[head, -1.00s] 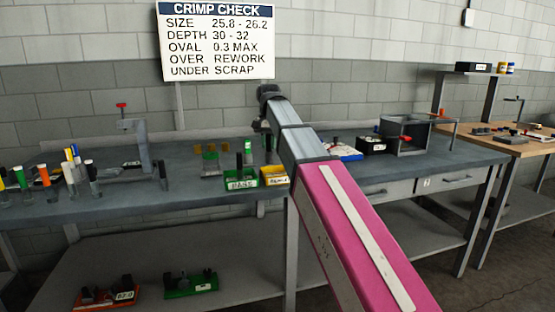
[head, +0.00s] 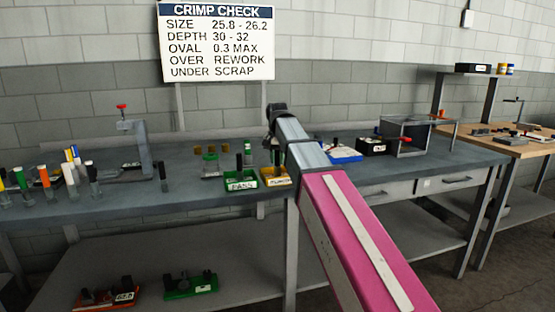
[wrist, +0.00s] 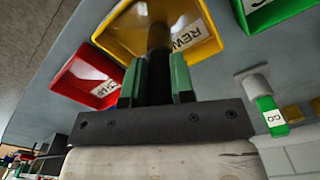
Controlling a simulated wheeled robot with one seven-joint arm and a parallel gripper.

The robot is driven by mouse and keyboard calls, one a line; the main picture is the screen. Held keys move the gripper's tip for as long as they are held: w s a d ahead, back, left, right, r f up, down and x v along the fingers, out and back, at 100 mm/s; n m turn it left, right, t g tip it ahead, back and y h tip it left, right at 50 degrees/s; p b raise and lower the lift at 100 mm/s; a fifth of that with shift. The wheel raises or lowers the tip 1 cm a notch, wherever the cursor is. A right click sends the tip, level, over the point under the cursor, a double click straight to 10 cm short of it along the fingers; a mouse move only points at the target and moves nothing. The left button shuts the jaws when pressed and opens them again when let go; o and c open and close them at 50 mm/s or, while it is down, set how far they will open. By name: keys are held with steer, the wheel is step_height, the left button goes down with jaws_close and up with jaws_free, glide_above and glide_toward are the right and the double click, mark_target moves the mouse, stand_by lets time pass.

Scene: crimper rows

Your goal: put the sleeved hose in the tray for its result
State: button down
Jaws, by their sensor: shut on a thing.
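My gripper (wrist: 157,82) is shut on the sleeved hose (wrist: 158,40), a dark cylinder with a brownish end. In the wrist view the hose points into the yellow tray (wrist: 112,38), whose label begins "REW"; I cannot tell whether it touches the floor. The red tray (wrist: 75,75) is beside it, and part of the green tray (wrist: 283,12) shows at the top right. In the head view my gripper (head: 276,158) is over the yellow tray (head: 276,181), next to the green "PASS" tray (head: 240,185). My arm hides the red tray there.
A green "GO" gauge (wrist: 269,113) is to the right in the wrist view. A clamp stand (head: 142,150) and several upright hoses stand at the left of the bench.

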steer(key=shift+f, duration=0.1)
steer(key=c, duration=1)
jaws_free()
step_height(320, 180, up, 12)
steer(key=shift+r, duration=0.15)
